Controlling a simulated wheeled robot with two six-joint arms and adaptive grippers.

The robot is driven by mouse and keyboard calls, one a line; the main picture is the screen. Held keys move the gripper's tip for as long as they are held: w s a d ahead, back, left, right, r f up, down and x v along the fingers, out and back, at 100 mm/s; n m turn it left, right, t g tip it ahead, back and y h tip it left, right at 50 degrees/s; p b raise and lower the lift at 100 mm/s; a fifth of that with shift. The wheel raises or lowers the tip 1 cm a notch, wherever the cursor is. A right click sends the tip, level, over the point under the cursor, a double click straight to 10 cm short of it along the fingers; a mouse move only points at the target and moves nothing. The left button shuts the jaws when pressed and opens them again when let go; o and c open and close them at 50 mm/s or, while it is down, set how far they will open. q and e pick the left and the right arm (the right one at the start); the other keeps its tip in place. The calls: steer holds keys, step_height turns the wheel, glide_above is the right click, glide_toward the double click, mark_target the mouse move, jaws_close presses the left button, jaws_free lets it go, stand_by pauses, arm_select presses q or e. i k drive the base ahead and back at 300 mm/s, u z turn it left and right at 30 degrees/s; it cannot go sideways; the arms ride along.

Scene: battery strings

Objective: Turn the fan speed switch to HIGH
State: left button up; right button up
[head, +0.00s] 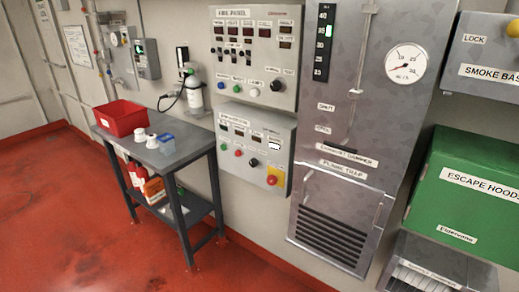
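No switch marked fan speed can be read for sure. The lower grey control box (230,166) on the wall has several small displays, green and red buttons, a black rotary knob (253,162) and a red emergency button on a yellow plate (272,180). Its labels are too small to read. Above it, a larger box labelled FIRE PANEL (262,55) has displays, rows of toggle switches, coloured buttons and another black knob (276,86). I cannot tell either knob's setting. Neither of my grippers is in view.
A grey metal cabinet (398,135) with a gauge and louvred grille stands right of the boxes. A green escape hoods box (463,185) is at far right. A grey table (180,157) with a red bin (120,117) is at left. The red floor (70,225) is open at front left.

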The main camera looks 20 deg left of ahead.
mark_target(254, 162)
steer(key=k, duration=0.5)
steer(key=u, duration=0.8)
steer(key=i, duration=0.9)
steer(key=z, duration=0.7)
steer(key=i, duration=0.65)
steer(key=z, duration=0.75)
